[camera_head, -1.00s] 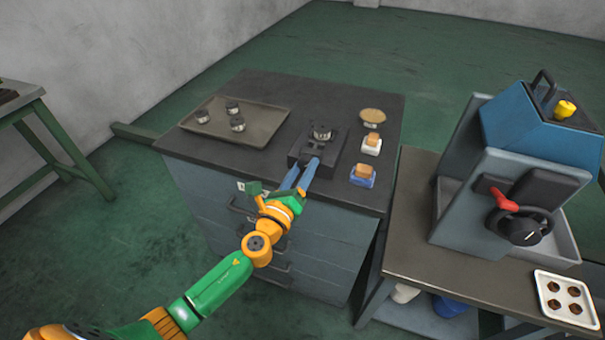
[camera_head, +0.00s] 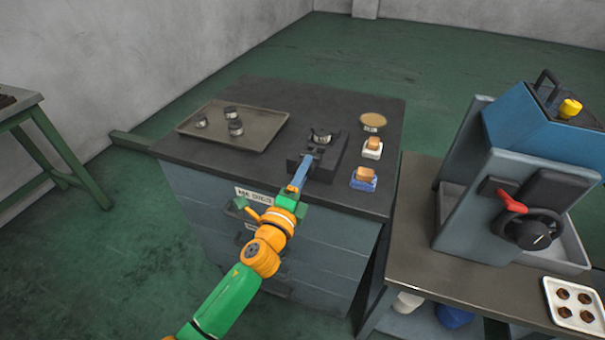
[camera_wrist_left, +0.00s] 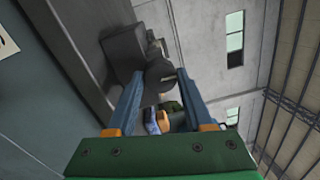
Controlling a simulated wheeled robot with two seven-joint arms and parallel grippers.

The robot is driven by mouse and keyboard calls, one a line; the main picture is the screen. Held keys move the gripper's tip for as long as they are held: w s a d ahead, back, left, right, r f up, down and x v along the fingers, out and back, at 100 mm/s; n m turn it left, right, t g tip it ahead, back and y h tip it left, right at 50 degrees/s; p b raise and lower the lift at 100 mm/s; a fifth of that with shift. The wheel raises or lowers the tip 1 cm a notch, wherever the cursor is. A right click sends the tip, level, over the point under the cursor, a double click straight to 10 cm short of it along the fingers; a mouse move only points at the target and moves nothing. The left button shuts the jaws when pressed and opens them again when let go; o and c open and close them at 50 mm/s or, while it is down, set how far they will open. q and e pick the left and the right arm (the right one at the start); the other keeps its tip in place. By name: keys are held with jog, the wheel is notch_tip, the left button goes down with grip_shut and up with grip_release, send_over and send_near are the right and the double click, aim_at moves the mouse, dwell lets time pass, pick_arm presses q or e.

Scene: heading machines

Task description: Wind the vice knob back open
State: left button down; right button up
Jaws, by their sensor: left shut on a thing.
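The dark vice (camera_head: 333,163) sits near the front edge of the dark cabinet top, with a round dark part (camera_head: 322,136) in it. My left gripper (camera_head: 303,168) reaches it from the front. Its blue fingers line up one behind the other in the head view and cover the knob there. In the left wrist view the dark grey round knob (camera_wrist_left: 160,76) lies between the two fingertips (camera_wrist_left: 157,88). The gripper is shut on it. My right gripper is in neither view.
A tray (camera_head: 262,126) with several small dark-topped cylinders lies left of the vice. A round gold-topped piece (camera_head: 373,119), a white block (camera_head: 372,149) and a blue block (camera_head: 363,180) stand to its right. A blue-grey machine (camera_head: 480,170) with a red lever stands on the right table.

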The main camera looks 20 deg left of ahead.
pick_arm(q)
jog(key=shift+n, duration=0.3)
dwell(0.4)
jog(key=shift+c, duration=1.5)
grip_release()
jog(key=s+b, duration=0.1)
jog(key=s, duration=0.6)
jog(key=shift+f, duration=0.2)
